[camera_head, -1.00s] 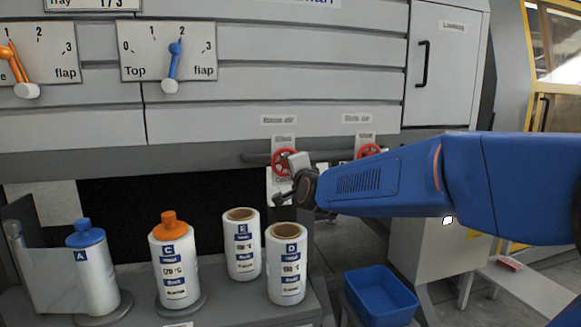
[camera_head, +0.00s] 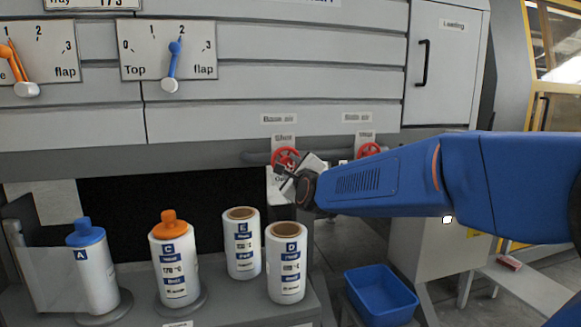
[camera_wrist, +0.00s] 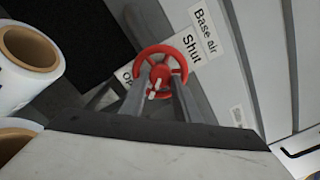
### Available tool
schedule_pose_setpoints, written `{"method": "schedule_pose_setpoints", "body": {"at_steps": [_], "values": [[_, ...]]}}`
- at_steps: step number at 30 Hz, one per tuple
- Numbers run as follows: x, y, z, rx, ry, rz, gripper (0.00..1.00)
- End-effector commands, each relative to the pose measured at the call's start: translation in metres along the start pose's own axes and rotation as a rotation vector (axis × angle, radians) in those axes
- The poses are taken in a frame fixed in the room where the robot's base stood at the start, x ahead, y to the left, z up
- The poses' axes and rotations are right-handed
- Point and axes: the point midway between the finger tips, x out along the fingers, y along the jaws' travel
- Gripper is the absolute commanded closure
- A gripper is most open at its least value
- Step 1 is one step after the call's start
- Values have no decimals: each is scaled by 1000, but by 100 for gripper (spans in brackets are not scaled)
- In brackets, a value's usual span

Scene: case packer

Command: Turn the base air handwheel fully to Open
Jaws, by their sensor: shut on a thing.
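The red base air handwheel (camera_head: 285,158) is on the grey pipe under the "Base air" label (camera_head: 279,118). In the wrist view the handwheel (camera_wrist: 160,68) lies at the fingertips, with the "Shut" label beside it and an "Open" label partly hidden behind the fingers. My gripper (camera_head: 291,175) is shut on the handwheel, its two fingers (camera_wrist: 157,90) reaching to its rim and spokes. The gripper is tilted in the head view. A white mark shows near the wheel's hub in the wrist view. The exact finger contact is hard to make out.
A second red handwheel (camera_head: 369,151) is to the right, close behind my arm. White rolls, including roll D (camera_head: 287,265) and roll E (camera_head: 241,245), stand on the shelf below. A blue bin (camera_head: 381,293) is at the lower right.

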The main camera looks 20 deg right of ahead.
Motion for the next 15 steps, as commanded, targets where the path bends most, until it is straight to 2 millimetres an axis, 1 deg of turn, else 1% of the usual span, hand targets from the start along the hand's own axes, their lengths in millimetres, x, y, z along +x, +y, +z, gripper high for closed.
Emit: {"method": "schedule_pose_setpoints", "body": {"at_steps": [6,15], "values": [[0,3,-2,205,3,3,93],[0,4,-1,457,4,3,93]]}}
